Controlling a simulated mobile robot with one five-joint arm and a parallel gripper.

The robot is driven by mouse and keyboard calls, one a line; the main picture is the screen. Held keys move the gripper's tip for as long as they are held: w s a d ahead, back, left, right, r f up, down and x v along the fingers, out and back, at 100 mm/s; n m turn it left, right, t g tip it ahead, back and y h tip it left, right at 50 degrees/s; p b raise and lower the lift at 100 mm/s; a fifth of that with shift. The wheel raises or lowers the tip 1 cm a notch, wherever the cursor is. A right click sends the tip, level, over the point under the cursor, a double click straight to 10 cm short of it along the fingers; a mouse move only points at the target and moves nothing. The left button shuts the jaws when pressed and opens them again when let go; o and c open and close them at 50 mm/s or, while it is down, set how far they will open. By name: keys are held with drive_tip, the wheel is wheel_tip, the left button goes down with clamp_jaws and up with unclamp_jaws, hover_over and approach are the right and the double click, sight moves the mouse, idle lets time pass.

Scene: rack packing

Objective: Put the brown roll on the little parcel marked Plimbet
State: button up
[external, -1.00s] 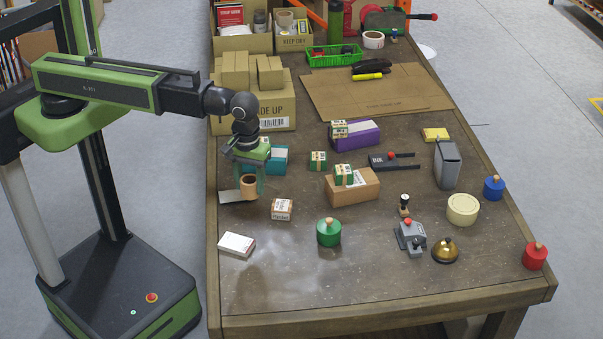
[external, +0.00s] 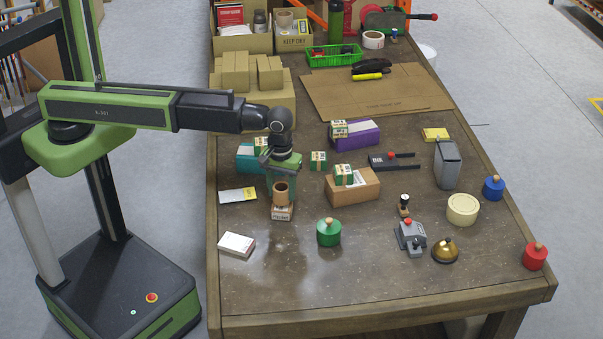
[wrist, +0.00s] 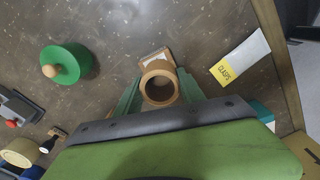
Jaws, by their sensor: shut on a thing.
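My gripper (external: 281,183) is shut on the brown roll (external: 280,195), a short upright hollow tube; in the wrist view the roll (wrist: 147,88) shows its open end between the fingers. The little parcel (external: 282,213), white-topped and brown with small print on its front, stands on the bench directly under the roll in the external view. The print is too small to read surely. In the wrist view the parcel (wrist: 157,56) shows just beyond the roll and is partly covered by it. I cannot tell whether roll and parcel touch.
A yellow-and-white packet (external: 238,195) and a white box (external: 236,244) lie to the left. A green weight (external: 328,233) stands to the right. A brown box (external: 352,189) with a small green parcel on top and a teal box (external: 248,158) stand behind. The front bench is clear.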

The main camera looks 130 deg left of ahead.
sight(282, 187)
wheel_tip(282, 187, down, 2)
drive_tip(key=shift+f+b, duration=0.1)
drive_tip(key=shift+b, duration=0.3)
drive_tip(key=shift+r, duration=0.25)
drive_tip(key=shift+f, duration=0.15)
drive_tip(key=o, duration=1.4)
drive_tip(key=shift+c, duration=0.2)
wheel_tip(282, 187, up, 13)
drive_tip(key=p, duration=1.2)
drive_tip(key=shift+f+p, duration=0.2)
drive_tip(key=shift+p, duration=0.2)
drive_tip(key=shift+f, duration=0.15)
